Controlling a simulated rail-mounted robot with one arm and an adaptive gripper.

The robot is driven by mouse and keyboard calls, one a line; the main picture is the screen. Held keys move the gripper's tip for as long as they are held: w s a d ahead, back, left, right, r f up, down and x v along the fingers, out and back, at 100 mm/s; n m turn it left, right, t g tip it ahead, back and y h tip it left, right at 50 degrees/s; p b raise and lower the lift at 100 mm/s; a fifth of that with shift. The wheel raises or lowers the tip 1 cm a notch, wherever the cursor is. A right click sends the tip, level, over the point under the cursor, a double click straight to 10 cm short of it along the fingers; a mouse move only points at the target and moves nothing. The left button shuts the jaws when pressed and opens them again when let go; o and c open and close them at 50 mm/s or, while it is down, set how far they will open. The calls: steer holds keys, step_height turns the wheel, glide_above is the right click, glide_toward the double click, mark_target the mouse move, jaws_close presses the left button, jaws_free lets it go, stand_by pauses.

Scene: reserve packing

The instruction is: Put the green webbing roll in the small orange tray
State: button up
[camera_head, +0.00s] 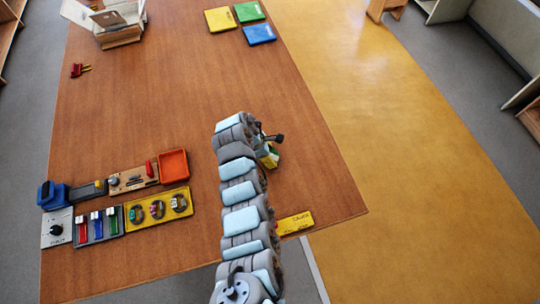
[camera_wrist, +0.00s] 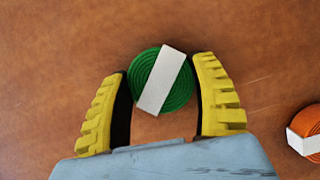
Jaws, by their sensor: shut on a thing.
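The green webbing roll (camera_wrist: 180,90), with a white band across it, is between the two yellow-and-black fingers of my gripper (camera_wrist: 163,75) in the wrist view. My gripper is shut on it. In the head view my gripper (camera_head: 268,157) is over the right part of the wooden table, partly hidden by my arm. The small orange tray (camera_head: 173,166) lies to the left of my gripper and looks empty.
An orange roll (camera_wrist: 306,130) with a white band lies right of my gripper. Next to the orange tray are a yellow tray (camera_head: 129,217) with several small items, a blue bin (camera_head: 52,196) and other trays. Flat yellow, green and blue pads (camera_head: 259,34) lie at the back. The middle of the table is clear.

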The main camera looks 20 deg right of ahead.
mark_target(274, 155)
steer(key=shift+s+r, duration=0.1)
steer(key=shift+r, duration=1.6)
steer(key=shift+s+a+r+b, duration=0.25)
steer(key=shift+s+r+b, duration=0.05)
steer(key=shift+s+r, duration=0.45)
steer(key=s+a+r+p, duration=0.3)
steer(key=s+r+p, duration=0.5)
steer(key=s+p, duration=0.3)
steer(key=shift+s+a+p, duration=0.3)
steer(key=shift+s+p, duration=0.05)
steer(key=shift+p, duration=0.2)
